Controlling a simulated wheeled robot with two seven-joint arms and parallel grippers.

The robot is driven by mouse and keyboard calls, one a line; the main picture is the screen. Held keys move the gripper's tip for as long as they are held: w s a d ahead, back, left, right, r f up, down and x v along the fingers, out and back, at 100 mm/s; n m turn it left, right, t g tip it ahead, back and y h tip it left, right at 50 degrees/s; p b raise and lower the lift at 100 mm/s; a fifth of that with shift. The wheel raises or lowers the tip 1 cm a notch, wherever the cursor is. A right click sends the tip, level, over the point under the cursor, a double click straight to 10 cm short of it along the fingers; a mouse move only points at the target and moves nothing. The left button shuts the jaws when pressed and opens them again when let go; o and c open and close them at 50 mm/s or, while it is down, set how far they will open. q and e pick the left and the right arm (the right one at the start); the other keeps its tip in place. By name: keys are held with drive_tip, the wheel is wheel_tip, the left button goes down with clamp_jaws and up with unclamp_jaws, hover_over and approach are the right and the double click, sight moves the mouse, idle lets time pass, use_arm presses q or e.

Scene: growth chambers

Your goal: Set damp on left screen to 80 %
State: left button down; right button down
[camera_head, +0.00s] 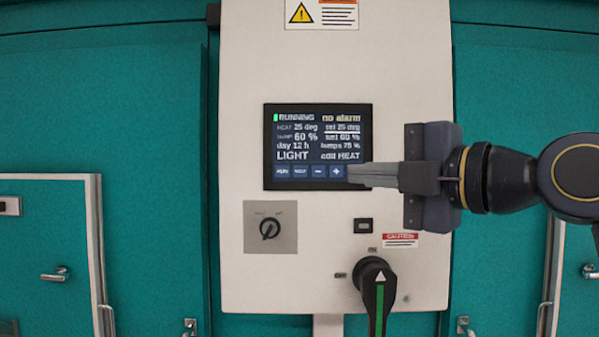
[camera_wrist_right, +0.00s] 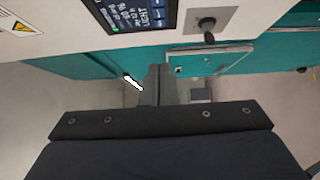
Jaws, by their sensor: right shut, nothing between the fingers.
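One screen (camera_head: 318,147) is in view, on a white panel; part of it shows in the wrist view (camera_wrist_right: 130,12). It reads RUNNING, no alarm, heat 25 deg with set 25 deg underlined, damp 60 % with set 60 %, and edit HEAT at lower right. Its bottom row has two small-lettered buttons, a minus button (camera_head: 318,171) and a plus button (camera_head: 336,171). My right gripper (camera_head: 352,174) is shut and empty, its tips just right of the plus button. Whether they touch the screen I cannot tell. The shut fingers also show in the wrist view (camera_wrist_right: 160,72). My left gripper is out of view.
Below the screen are a small rotary knob (camera_head: 270,228), a small black switch (camera_head: 363,226) and a large black handle (camera_head: 377,285) with a green stripe. Teal chamber walls (camera_head: 105,110) with doors flank the panel.

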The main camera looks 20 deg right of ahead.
drive_tip(key=p, duration=0.5)
approach(300, 171)
drive_tip(key=w+a, duration=0.4)
drive_tip(key=shift+w+a, duration=0.2)
drive_tip(key=shift+w, duration=0.1)
drive_tip(key=shift+w+d, duration=0.1)
drive_tip(key=shift+w, duration=0.3)
